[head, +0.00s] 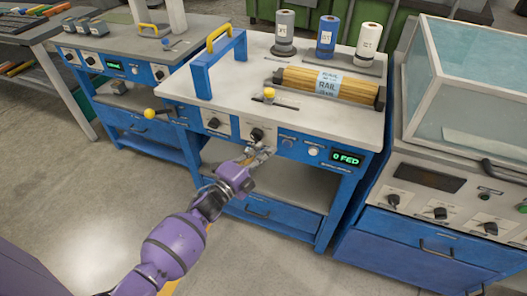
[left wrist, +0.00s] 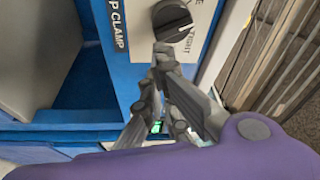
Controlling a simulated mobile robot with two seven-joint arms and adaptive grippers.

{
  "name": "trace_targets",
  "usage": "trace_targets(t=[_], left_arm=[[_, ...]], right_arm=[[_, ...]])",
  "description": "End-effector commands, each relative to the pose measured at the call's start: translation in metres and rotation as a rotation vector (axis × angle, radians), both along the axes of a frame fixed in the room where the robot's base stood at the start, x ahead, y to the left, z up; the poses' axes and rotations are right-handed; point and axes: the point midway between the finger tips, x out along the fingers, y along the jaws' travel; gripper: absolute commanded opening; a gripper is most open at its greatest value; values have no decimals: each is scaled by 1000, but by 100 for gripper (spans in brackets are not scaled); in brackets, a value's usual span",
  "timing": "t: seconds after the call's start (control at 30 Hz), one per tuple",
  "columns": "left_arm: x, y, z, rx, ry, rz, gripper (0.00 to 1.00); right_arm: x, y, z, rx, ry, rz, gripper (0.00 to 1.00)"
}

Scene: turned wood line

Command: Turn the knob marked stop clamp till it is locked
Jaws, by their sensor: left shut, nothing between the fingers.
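The stop clamp knob (left wrist: 172,20) is a round black dial with a pale line across its face, on a pale plate lettered "P CLAMP" and "TIGHT" in the left wrist view. In the head view this black knob (head: 256,134) is on the blue front panel of the middle bench. My left gripper (head: 262,153) is shut and empty, its fingertips close below the knob. In the left wrist view the closed fingertips (left wrist: 164,62) point at the knob's lower edge; I cannot tell whether they touch. My right gripper is not in view.
Another black knob (head: 213,123) is to the left on the same panel. A blue button (head: 287,142), a white button (head: 313,152) and a green display (head: 346,159) are to the right. A yellow-balled lever (head: 150,113) sticks out at the bench's left end.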

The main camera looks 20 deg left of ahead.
Motion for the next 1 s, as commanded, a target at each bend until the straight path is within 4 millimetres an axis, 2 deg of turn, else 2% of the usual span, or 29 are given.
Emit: trace_targets(t=[1.0], left_arm=[[0, 6, -12, 307, -11, -1, 0]], right_arm=[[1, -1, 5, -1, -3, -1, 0]])
